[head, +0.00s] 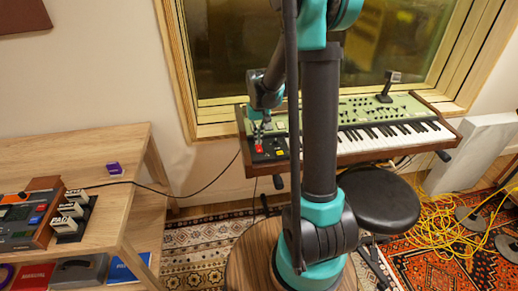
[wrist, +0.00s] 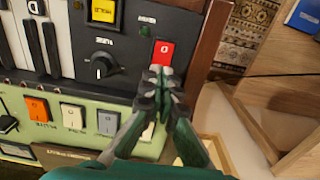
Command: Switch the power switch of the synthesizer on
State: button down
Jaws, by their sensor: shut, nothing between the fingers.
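The synthesizer (head: 385,110) has a green panel, wooden ends and a keyboard, and stands by the window. Its red switch (wrist: 164,50), marked "0", sits on the black left panel, near the wooden end. The red switch also shows in the head view (head: 259,149). My gripper (wrist: 161,70) is shut and empty, its fingertips at the lower edge of the red switch in the wrist view. I cannot tell whether they touch it. In the head view my gripper (head: 259,132) is just above the switch, partly hard to make out.
A black knob (wrist: 102,66) and a yellow button (wrist: 103,10) are near the switch. Orange, white and grey switches (wrist: 72,116) line the green panel. A black stool (head: 380,200) stands in front. A wooden desk (head: 118,140) with pedals is at left; yellow cables (head: 440,225) lie at right.

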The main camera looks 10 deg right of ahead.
aim_at(259, 146)
jog(key=shift+f, duration=1.05)
dwell(0.7)
jog(key=shift+r, duration=3.55)
